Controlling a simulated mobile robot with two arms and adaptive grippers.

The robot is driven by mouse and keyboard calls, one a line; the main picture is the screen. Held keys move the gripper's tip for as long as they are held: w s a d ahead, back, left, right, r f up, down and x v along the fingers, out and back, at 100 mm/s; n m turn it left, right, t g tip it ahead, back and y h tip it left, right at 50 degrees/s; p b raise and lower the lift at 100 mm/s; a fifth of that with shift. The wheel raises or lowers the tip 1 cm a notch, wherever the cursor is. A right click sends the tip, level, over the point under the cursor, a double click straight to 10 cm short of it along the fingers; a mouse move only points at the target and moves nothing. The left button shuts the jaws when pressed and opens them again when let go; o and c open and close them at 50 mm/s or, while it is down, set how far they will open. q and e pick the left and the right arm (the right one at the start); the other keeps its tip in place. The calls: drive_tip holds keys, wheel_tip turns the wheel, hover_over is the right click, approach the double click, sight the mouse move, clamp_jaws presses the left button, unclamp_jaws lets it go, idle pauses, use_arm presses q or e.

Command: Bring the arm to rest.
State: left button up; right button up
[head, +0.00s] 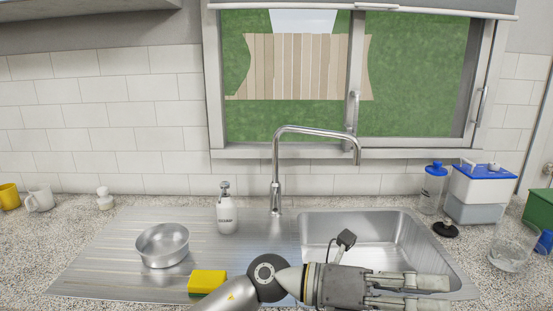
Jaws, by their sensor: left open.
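My left gripper (446,294) is at the bottom of the head view, lying across the front of the sink basin (320,228). Its two fingers point right and are apart, with nothing seen between them. My left arm enters from the bottom edge, just right of a yellow sponge (207,281). My right gripper is not in view.
A metal bowl (163,246) and a soap dispenser (226,210) stand on the drainboard. The tall faucet (275,180) rises behind the sink. A glass bowl (509,256), a blue-lidded container (480,196) and a blue-topped bottle (432,190) stand at right. Mugs (40,200) stand far left.

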use_arm(q)
drive_tip(key=w+a+r+n+t, duration=0.2)
drive_tip(key=w+a+n+t, duration=0.45)
drive_tip(key=n+t, duration=0.5)
drive_tip(key=w+a+r+n+t, duration=0.1)
drive_tip(key=w+a+n+t, duration=0.5)
drive_tip(key=n+t, duration=0.5)
drive_tip(key=a+f+n+g+y, duration=0.3)
drive_tip(key=a+f+n+y, duration=1.3)
drive_tip(key=a+f+n, duration=0.4)
drive_tip(key=s+a+f+n+g+y, duration=0.1)
drive_tip(key=s+a+f+g, duration=0.25)
drive_tip(key=s+f, duration=0.45)
drive_tip(key=s+a+f+n+g, duration=0.15)
drive_tip(key=s+f+g, duration=0.35)
drive_tip(key=s, duration=0.5)
drive_tip(key=s+a+f+g+y, duration=0.1)
drive_tip(key=s+a+f+g, duration=0.25)
drive_tip(key=s+f, duration=0.5)
wheel_tip(320, 180, down, 24)
drive_tip(key=s, duration=0.2)
drive_tip(key=s+a+f+g, duration=0.2)
drive_tip(key=s+a+f, duration=0.1)
drive_tip(key=s+f, duration=1.3)
drive_tip(key=shift+s+f, duration=0.15)
drive_tip(key=shift+s, duration=0.05)
